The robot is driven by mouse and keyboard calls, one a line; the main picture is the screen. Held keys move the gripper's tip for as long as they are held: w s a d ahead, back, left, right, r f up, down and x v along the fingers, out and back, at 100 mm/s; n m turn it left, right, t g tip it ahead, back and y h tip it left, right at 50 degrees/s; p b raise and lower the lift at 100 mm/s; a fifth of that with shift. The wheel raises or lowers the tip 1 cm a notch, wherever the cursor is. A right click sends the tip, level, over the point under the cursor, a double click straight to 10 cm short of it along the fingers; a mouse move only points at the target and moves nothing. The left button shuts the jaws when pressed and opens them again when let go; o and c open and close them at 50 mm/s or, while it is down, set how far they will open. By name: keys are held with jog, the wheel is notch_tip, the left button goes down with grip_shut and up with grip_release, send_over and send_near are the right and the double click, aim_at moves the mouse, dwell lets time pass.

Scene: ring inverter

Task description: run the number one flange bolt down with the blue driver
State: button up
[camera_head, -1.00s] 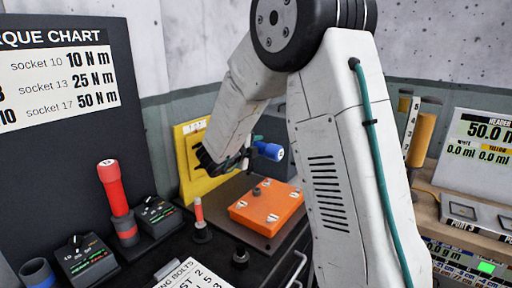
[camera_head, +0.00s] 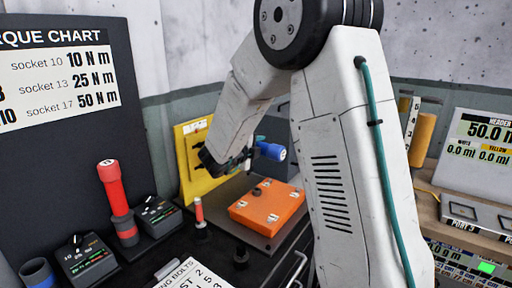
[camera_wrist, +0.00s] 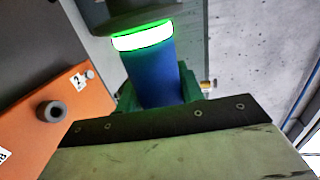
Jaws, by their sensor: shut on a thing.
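The blue driver (camera_head: 271,151) is in my gripper (camera_head: 248,155), held roughly sideways above the far part of the orange flange (camera_head: 262,214) in the head view. In the wrist view the green fingers of my gripper (camera_wrist: 158,92) close on the blue body of the driver (camera_wrist: 150,72). A green lit ring (camera_wrist: 142,37) glows on it. The orange flange (camera_wrist: 45,140) lies at the left there, with a dark round boss (camera_wrist: 50,111) and a tag reading 2 (camera_wrist: 78,80). I cannot make out the number one bolt; the driver's tip is hidden.
A red driver (camera_head: 114,188) stands in a holder at left, near two dark control boxes (camera_head: 85,258). An empty blue-rimmed holder (camera_head: 37,270) is at the lower left. A yellow panel (camera_head: 187,187) stands behind the flange.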

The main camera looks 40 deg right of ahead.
jog(key=shift+s+d, duration=0.25)
jog(key=shift+s, duration=0.4)
jog(key=shift+s+d, duration=0.25)
jog(key=shift+s, duration=0.45)
jog(key=shift+s+d, duration=0.25)
jog(key=shift+s, duration=0.4)
